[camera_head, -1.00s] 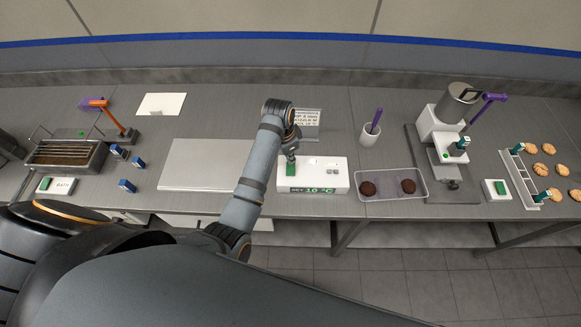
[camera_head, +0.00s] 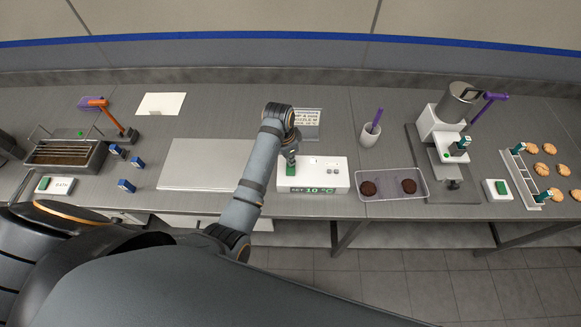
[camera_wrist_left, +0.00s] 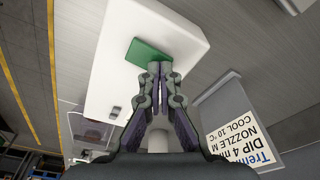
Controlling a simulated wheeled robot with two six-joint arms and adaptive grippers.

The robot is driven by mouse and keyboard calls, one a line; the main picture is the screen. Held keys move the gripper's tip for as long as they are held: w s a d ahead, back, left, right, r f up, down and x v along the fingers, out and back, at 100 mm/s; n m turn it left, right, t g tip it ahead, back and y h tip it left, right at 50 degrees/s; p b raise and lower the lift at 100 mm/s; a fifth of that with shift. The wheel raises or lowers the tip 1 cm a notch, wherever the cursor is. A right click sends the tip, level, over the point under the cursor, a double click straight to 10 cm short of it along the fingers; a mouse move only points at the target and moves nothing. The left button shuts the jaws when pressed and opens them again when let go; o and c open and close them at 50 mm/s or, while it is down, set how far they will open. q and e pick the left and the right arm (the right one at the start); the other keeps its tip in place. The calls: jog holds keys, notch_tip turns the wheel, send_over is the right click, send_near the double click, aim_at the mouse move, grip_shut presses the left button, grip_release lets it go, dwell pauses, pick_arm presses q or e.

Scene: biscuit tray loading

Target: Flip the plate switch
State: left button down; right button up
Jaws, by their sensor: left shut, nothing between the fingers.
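A white control box (camera_head: 335,177) with a green display reading 10 °C sits on the counter. A green rocker switch (camera_head: 290,171) is on the left of its top; in the left wrist view the green switch (camera_wrist_left: 143,52) shows beyond my fingertips. My left gripper (camera_head: 291,160) is shut and empty, pointing down at the switch. In the left wrist view, the left gripper's fingertips (camera_wrist_left: 160,68) overlap the switch's near edge. I cannot tell for certain whether they touch it. My right gripper is not in view.
A sign (camera_head: 306,124) stands behind the box. A pale plate (camera_head: 208,165) lies to its left. A clear tray (camera_head: 390,195) with two dark biscuits lies to its right. A white cup (camera_head: 369,138) holds a purple-handled tool. Further right is a dispenser (camera_head: 446,130).

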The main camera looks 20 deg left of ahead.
pick_arm(q)
jog(key=shift+f, duration=0.2)
jog(key=shift+r+p, duration=0.85)
jog(key=shift+r, duration=2.7)
jog(key=shift+s+f, duration=0.1)
